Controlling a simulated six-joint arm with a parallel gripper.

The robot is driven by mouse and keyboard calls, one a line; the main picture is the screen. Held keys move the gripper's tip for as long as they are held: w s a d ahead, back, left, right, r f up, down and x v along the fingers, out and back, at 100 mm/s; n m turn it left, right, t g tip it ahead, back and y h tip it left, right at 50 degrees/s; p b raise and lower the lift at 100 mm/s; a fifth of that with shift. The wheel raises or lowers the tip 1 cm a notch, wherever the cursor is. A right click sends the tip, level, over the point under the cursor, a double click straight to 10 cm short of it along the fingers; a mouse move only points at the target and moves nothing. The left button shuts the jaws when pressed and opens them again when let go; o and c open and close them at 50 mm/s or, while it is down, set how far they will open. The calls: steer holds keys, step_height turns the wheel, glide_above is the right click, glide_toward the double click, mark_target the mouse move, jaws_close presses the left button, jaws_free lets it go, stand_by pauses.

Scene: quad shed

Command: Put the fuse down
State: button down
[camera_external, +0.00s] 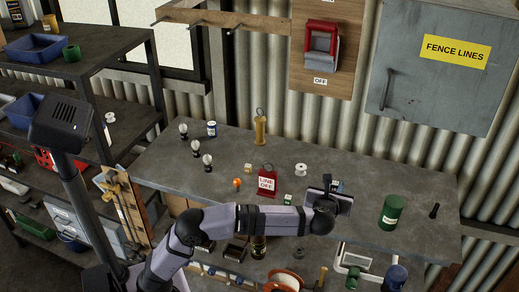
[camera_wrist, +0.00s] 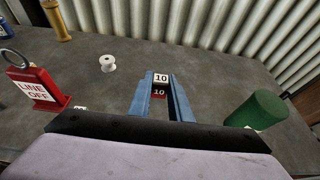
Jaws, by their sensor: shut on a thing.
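My gripper (camera_external: 335,187) is over the right-middle part of the bench. In the wrist view its two blue fingers (camera_wrist: 160,88) are closed on the fuse (camera_wrist: 160,84), a small block marked "10" with a white face and a red face. In the external view the fuse is mostly hidden by the gripper and is too small to make out clearly. I cannot tell whether it touches the grey bench top (camera_external: 345,228).
A red "LINE OFF" tag (camera_external: 267,183) and a white spool (camera_external: 301,169) stand left of my gripper. A green cylinder (camera_external: 391,212) stands right, with a small black item (camera_external: 434,211) beyond it. Small blocks (camera_external: 288,200) lie nearby. The bench behind is fairly clear.

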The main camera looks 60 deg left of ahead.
steer(key=shift+r, duration=0.55)
steer(key=shift+r, duration=0.1)
